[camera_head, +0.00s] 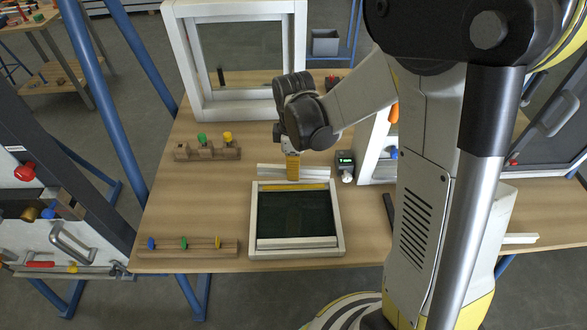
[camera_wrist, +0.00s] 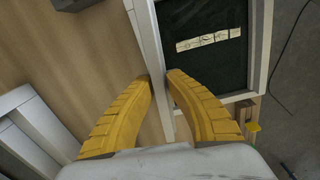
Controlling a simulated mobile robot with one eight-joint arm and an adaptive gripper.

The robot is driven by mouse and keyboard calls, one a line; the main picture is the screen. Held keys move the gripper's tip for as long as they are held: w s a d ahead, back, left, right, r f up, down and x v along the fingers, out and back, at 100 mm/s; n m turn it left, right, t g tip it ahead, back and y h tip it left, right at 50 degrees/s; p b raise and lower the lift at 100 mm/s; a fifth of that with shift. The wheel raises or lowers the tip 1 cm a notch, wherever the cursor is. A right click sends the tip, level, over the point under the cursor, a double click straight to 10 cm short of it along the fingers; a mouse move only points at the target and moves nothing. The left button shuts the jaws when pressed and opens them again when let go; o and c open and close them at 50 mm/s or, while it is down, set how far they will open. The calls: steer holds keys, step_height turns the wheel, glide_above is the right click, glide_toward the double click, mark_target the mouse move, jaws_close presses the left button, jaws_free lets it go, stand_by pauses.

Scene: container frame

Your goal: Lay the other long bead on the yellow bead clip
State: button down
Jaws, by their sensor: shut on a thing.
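My gripper (camera_head: 292,178) is shut on a long white bead (camera_head: 268,169), held level just beyond the far side of the lying window frame (camera_head: 338,225). In the wrist view the yellow fingers (camera_wrist: 160,85) close on both sides of the bead (camera_wrist: 147,45). The front wooden rack (camera_head: 170,251) carries a blue clip (camera_head: 151,243), a green clip (camera_head: 184,243) and a yellow clip (camera_head: 218,242); the slot at the yellow one looks empty. The wrist view shows a yellow clip (camera_wrist: 253,127) at lower right. The bead's middle is hidden behind the fingers in the head view.
A back rack (camera_head: 180,155) holds green and yellow knobs. A white window frame (camera_head: 180,65) stands upright behind. A small dark device (camera_head: 345,165) sits right of the bead. A pale label (camera_wrist: 208,40) lies on the dark pane. Bare tabletop (camera_head: 190,200) lies between the racks.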

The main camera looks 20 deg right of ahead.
mark_target(294, 188)
steer(key=shift+n, duration=0.6)
steer(key=shift+f, duration=0.1)
steer(key=shift+f+b, duration=2.15)
steer(key=shift+f, duration=0.25)
steer(key=shift+f+b, duration=0.55)
steer(key=shift+b, duration=0.05)
steer(key=c, duration=1.4)
jaws_free()
steer(key=shift+r, duration=0.15)
steer(key=r, duration=1.1)
steer(key=shift+s+r, duration=0.25)
steer(key=shift+r, duration=0.15)
